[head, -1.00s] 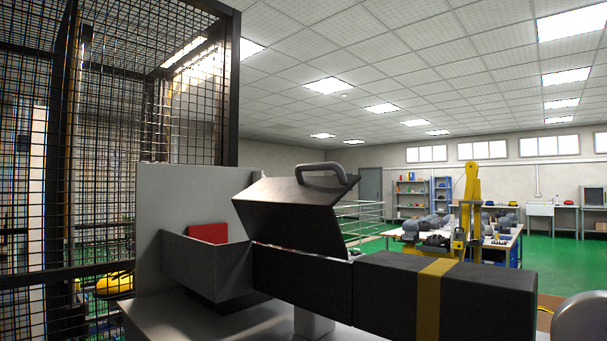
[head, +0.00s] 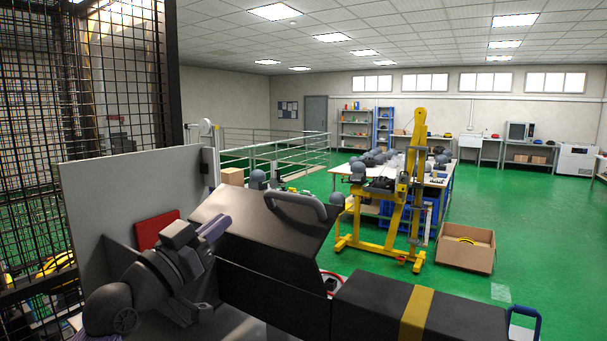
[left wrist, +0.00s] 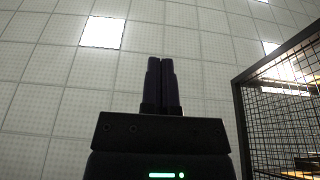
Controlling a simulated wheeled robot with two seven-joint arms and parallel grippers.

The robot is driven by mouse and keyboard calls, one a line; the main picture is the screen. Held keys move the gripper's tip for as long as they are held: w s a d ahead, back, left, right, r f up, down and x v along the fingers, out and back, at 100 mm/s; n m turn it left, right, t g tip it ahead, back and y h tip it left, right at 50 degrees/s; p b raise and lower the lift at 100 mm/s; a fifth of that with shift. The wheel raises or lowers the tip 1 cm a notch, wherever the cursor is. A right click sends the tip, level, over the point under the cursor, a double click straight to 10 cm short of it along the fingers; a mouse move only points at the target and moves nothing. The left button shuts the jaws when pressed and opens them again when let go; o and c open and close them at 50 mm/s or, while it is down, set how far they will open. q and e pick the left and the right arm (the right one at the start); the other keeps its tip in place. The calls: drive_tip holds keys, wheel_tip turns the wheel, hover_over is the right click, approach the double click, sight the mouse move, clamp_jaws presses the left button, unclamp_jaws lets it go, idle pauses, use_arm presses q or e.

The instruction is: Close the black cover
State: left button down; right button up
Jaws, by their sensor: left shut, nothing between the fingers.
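The black cover (head: 270,228) stands raised and tilted on a black box (head: 275,298) in the head view. A grey curved handle (head: 297,204) is fixed on its upper edge. My left gripper (head: 222,222) is in front of the cover's left part, its purple-grey fingers shut and empty, pointing up and right. It hides part of the cover's lower left; I cannot tell whether it touches. In the left wrist view, the shut fingers (left wrist: 160,68) show against the ceiling. My right gripper is not in view.
A grey panel (head: 130,195) and a red block (head: 155,229) are beside my left arm. A long black box with a yellow band (head: 417,312) extends right. A mesh cage (head: 85,130) stands at the left. A yellow crane (head: 415,190) and cardboard box (head: 467,249) are beyond.

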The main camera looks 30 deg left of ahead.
use_arm(q)
wheel_tip(320, 180, up, 3)
drive_tip(key=p, duration=0.4)
hover_over(271, 233)
drive_tip(key=s, duration=0.3)
drive_tip(key=w+f+b, duration=0.1)
drive_tip(key=w+f, duration=0.1)
drive_tip(key=w, duration=0.1)
drive_tip(key=shift+f, duration=0.15)
drive_tip(key=shift+s, duration=0.1)
